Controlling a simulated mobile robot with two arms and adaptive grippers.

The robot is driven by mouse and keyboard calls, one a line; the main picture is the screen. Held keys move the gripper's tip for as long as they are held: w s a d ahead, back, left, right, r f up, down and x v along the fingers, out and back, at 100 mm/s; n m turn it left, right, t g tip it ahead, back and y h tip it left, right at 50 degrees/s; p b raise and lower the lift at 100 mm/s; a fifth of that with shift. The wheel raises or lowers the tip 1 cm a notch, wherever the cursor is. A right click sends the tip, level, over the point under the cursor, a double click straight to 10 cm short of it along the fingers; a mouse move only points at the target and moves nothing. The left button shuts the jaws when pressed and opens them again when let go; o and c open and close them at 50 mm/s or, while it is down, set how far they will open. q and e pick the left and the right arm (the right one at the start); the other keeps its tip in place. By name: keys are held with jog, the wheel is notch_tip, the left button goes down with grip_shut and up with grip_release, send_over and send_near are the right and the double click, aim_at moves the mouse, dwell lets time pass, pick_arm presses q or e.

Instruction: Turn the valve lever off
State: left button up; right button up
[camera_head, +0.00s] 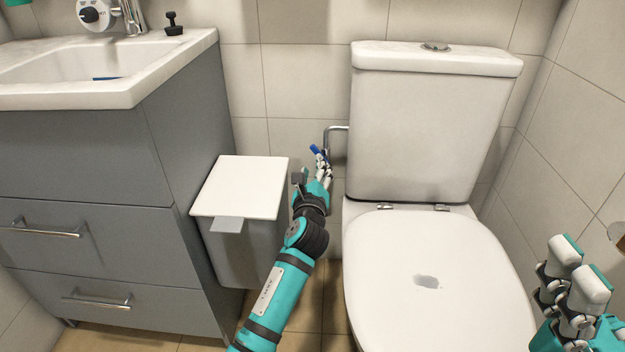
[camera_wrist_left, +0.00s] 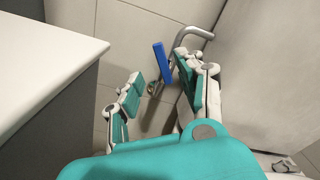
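The blue valve lever (camera_head: 315,149) sits low on the wall between the bin and the toilet, just beyond my left gripper (camera_head: 315,174). In the left wrist view the blue lever (camera_wrist_left: 162,62) stands upright, slightly tilted, near the pipe. My left gripper (camera_wrist_left: 158,82) is open, with one finger on the left and the others on the right. The lever lies in the gap, closer to the right fingers; I cannot tell whether it touches them. My right gripper (camera_head: 568,275) is at the lower right, away from the valve; its fingers partly hide one another.
A metal pipe (camera_head: 329,133) bends from the valve to the toilet tank (camera_head: 425,125). A white-lidded bin (camera_head: 240,187) stands close left of my left arm. The toilet seat lid (camera_head: 430,260) is at right, and a grey sink cabinet (camera_head: 80,160) is at left.

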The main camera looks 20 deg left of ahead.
pick_arm(q)
jog(key=shift+v, duration=2.05)
